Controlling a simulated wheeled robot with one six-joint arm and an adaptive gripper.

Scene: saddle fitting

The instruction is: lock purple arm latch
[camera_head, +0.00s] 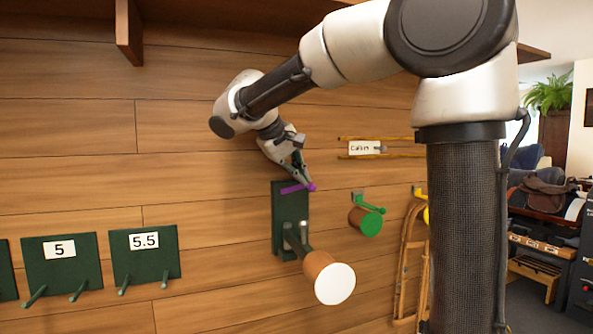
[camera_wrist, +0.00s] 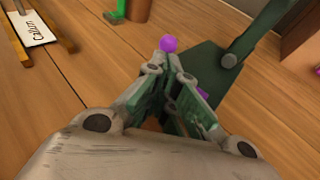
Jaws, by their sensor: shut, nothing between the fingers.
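The purple arm latch (camera_head: 293,189) is a thin purple bar with a round knob at its right end. It lies nearly level across the upper part of a dark green wall plate (camera_head: 283,212), and its knob sticks out past the plate's right edge. In the wrist view, the purple knob (camera_wrist: 168,43) shows just beyond my fingertips, and a bit of purple shows beside the right finger. My gripper (camera_head: 306,179) is shut and empty, its tips right by the knob. It also shows in the wrist view (camera_wrist: 168,72). I cannot tell whether it touches the knob; the fingers hide most of the bar.
Below the latch, a brown cylinder with a white end (camera_head: 334,284) juts out from the plate. A green-ended cylinder (camera_head: 371,222) with a green latch is to the right. A label (camera_head: 366,148) between two wooden rails is above it. Plates 5 (camera_head: 36,248) and 5.5 (camera_head: 128,262) hang left.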

